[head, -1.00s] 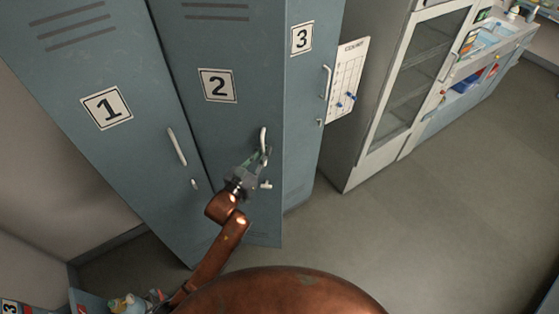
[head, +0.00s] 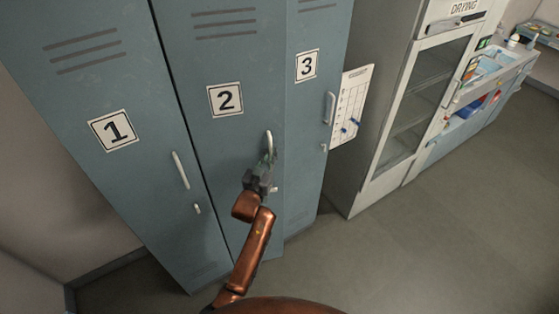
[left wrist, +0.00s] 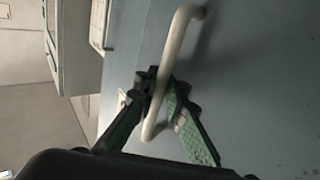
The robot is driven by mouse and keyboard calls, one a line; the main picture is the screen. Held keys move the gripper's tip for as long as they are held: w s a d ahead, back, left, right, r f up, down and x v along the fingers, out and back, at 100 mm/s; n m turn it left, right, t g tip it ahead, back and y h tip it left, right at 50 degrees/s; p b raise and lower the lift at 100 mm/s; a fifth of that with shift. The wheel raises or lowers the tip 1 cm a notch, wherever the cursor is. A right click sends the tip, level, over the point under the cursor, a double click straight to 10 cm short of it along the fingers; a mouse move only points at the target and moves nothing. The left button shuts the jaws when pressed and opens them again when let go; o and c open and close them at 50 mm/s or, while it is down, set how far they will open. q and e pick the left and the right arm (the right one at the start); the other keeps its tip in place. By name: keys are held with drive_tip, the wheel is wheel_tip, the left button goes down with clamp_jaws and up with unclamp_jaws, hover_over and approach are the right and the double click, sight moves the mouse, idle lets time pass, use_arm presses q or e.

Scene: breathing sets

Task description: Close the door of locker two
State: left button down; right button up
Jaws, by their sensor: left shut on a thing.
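The grey-blue door of locker two (head: 230,135) bears a white plate with a 2 in the head view. It stands close to its frame, between lockers one and three; I cannot tell whether it is fully shut. Its pale, upright bar handle (head: 269,139) is near the door's right edge. My left gripper (head: 267,162) is shut on the lower part of this handle. In the left wrist view the curved handle (left wrist: 178,45) passes between the green-padded fingers of the left gripper (left wrist: 158,92). My right gripper is not in view.
Locker one (head: 125,170) is shut on the left, and locker three (head: 308,120) stands on the right. A chart (head: 351,105) hangs beside locker three. A drying cabinet (head: 400,110) and a blue counter (head: 480,100) stand further right. The floor (head: 450,220) there is clear.

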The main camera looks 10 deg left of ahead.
use_arm(q)
drive_tip(key=shift+w+a+n+y, duration=0.3)
drive_tip(key=shift+w+a+y, duration=0.15)
drive_tip(key=shift+w, duration=0.15)
drive_tip(key=c, duration=2.1)
unclamp_jaws()
drive_tip(key=shift+s+a, duration=0.1)
drive_tip(key=shift+a, duration=0.05)
drive_tip(key=shift+o, duration=0.4)
drive_tip(key=shift+d, duration=0.2)
drive_tip(key=s, duration=1.2)
drive_tip(key=shift+w, duration=0.1)
